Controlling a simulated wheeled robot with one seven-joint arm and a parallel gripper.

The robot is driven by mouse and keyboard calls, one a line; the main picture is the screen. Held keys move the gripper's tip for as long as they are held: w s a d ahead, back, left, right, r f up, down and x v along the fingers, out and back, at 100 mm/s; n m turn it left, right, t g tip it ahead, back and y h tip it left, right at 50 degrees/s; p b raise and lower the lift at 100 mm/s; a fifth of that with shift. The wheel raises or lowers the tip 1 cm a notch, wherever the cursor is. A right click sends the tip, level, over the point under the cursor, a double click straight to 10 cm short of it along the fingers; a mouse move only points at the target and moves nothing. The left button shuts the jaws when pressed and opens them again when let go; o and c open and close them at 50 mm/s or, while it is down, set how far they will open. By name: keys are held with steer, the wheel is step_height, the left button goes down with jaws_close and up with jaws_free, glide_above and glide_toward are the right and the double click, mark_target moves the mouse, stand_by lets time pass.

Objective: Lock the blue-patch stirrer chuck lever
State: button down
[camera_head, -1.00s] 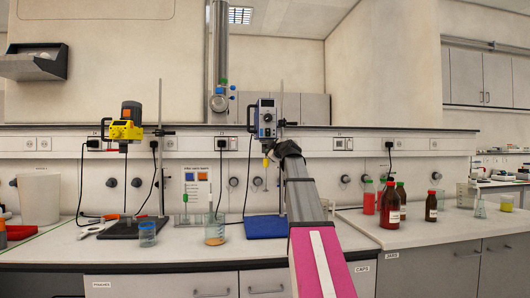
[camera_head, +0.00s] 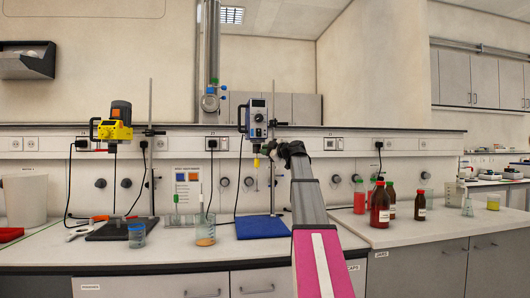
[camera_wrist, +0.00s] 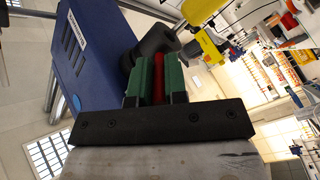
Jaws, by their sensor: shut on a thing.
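The blue-patch stirrer (camera_head: 256,118) is a blue and grey motor unit on a stand over a blue base plate (camera_head: 262,228). In the wrist view the blue stirrer housing (camera_wrist: 85,60) fills the upper left, with a round light-blue patch on its side. A black chuck (camera_wrist: 155,40) sticks out beside it. My gripper (camera_wrist: 159,78) has green fingers shut on a red lever (camera_wrist: 159,68) close to the chuck. In the head view my gripper (camera_head: 268,149) is just below the stirrer, and my wrist hides most of the lever area.
A yellow stirrer (camera_head: 115,128) stands on a second stand to the left. A beaker of orange liquid (camera_head: 205,232) is left of the blue base. Brown bottles (camera_head: 380,207) and a red bottle (camera_head: 359,198) stand on the right counter.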

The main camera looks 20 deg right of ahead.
steer(key=c, duration=1.4)
jaws_free()
steer(key=v, duration=1)
steer(key=shift+s+d+f, duration=0.1)
steer(key=shift+s+d, duration=0.15)
steer(key=shift+s, duration=0.05)
